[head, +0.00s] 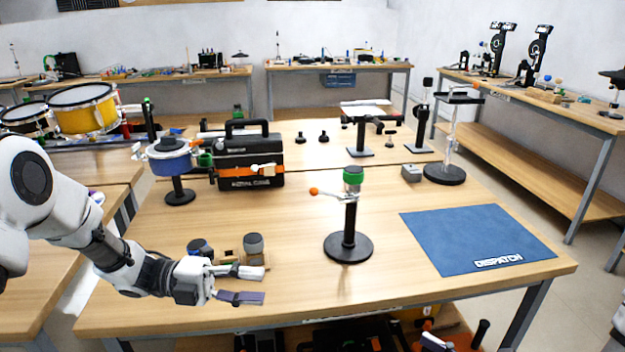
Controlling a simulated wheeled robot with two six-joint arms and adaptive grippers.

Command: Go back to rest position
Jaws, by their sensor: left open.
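My left gripper (254,285) is low over the front left of the wooden table (300,290). Its fingers are apart, pointing right, and I see nothing between them. Just behind it are a wooden block piece (228,257), a grey-topped cylinder (253,244) and a dark blue round piece (199,246); the gripper partly hides them. To its right, apart from it, a black stand (349,246) on a round base carries a green-topped part (353,175) and a lever with an orange ball (314,191). My right gripper is out of view.
A blue DISPATCH mat (475,235) lies bare at the right. A black case (250,160) and a blue round pan-like part on a stand (170,160) are at the back left. A clamp stand (446,172) is at the back right. The front middle of the table is clear.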

